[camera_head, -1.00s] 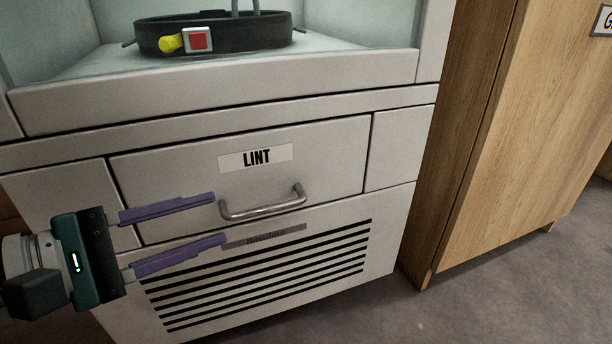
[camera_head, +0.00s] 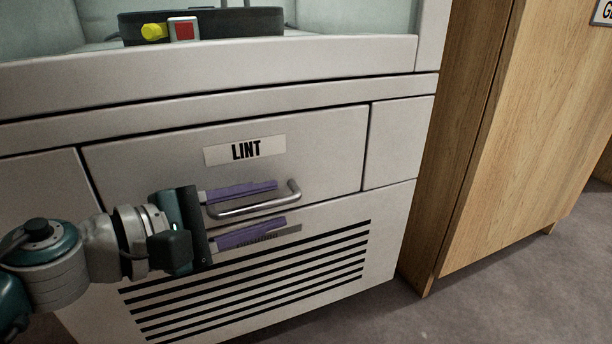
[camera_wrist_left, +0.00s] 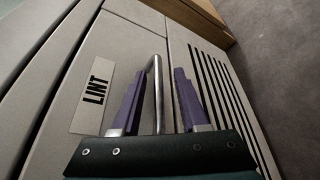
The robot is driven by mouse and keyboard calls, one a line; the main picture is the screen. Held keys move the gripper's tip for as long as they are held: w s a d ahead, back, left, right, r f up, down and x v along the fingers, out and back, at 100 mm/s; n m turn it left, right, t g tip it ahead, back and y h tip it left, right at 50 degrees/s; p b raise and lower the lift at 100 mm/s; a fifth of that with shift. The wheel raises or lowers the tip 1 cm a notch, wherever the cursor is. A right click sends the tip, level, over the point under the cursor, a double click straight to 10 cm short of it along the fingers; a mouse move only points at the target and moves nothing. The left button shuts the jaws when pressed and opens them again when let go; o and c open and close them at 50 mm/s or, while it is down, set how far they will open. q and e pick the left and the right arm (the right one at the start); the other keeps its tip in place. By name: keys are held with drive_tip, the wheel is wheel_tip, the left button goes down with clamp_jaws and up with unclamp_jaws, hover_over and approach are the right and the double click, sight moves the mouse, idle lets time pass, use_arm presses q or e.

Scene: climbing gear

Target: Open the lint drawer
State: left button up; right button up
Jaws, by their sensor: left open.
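The lint drawer (camera_head: 325,150) is a pale grey front panel with a LINT label (camera_head: 246,150), flush with the cabinet. Its metal bar handle (camera_head: 270,207) sits below the label. My left gripper (camera_head: 281,203) comes in from the left with two purple fingers, one above and one below the handle bar. The fingers are open, and the bar lies between them. In the left wrist view the handle (camera_wrist_left: 155,90) also runs between the two fingers (camera_wrist_left: 156,80), with a gap on the right side. My right gripper is not in view.
A black vent grille (camera_head: 260,285) lies below the drawer. Above is a recess holding a black belt-like item (camera_head: 225,24) with a red button and yellow knob. A wooden cabinet (camera_head: 530,140) stands to the right. The grey floor (camera_head: 480,300) in front is clear.

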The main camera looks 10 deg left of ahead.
use_arm(q)
drive_tip(key=shift+w+a, duration=0.1)
drive_tip(key=c, duration=0.4)
clamp_jaws()
drive_tip(key=shift+r, duration=0.1)
idle(0.8)
